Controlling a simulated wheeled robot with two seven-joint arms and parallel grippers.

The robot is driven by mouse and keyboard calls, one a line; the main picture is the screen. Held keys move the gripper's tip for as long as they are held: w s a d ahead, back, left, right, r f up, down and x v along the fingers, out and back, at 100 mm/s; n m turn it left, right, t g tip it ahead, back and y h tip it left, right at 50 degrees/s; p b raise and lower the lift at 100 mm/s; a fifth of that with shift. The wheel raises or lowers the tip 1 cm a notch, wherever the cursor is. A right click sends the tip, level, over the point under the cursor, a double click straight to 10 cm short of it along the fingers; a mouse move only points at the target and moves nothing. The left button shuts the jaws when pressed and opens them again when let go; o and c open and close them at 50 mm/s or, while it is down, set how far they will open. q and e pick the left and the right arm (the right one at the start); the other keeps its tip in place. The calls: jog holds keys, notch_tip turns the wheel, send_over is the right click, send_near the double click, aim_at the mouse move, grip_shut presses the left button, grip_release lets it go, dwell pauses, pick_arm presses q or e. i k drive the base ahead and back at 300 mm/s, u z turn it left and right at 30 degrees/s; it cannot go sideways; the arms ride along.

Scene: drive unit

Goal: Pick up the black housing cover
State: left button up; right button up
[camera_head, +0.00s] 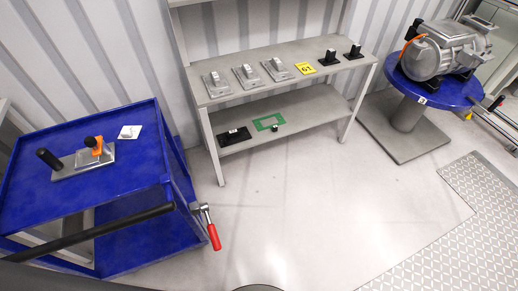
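Two small black parts with upright knobs stand at the right end of the shelf's top board, one black part (328,58) and another nearer the right edge (353,52). A flatter black part (234,137) with small white marks lies on the lower board. I cannot tell for certain which of these is the black housing cover. Neither of my grippers shows in the head view.
Grey shelf (300,109) against the wall holds several grey covers (247,76), a yellow sign (305,69) and a green frame (268,122). Blue cart (40,200) stands left, with a red-handled tool (214,237). A motor (446,50) sits on a blue round table (415,87). Middle floor is clear.

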aim_at(235, 136)
jog(key=z, duration=0.25)
jog(key=k, duration=0.65)
jog(key=z, duration=0.55)
jog(key=i, duration=1.65)
jog(key=u, duration=0.65)
jog(key=i, duration=1.25)
jog(key=u, duration=0.45)
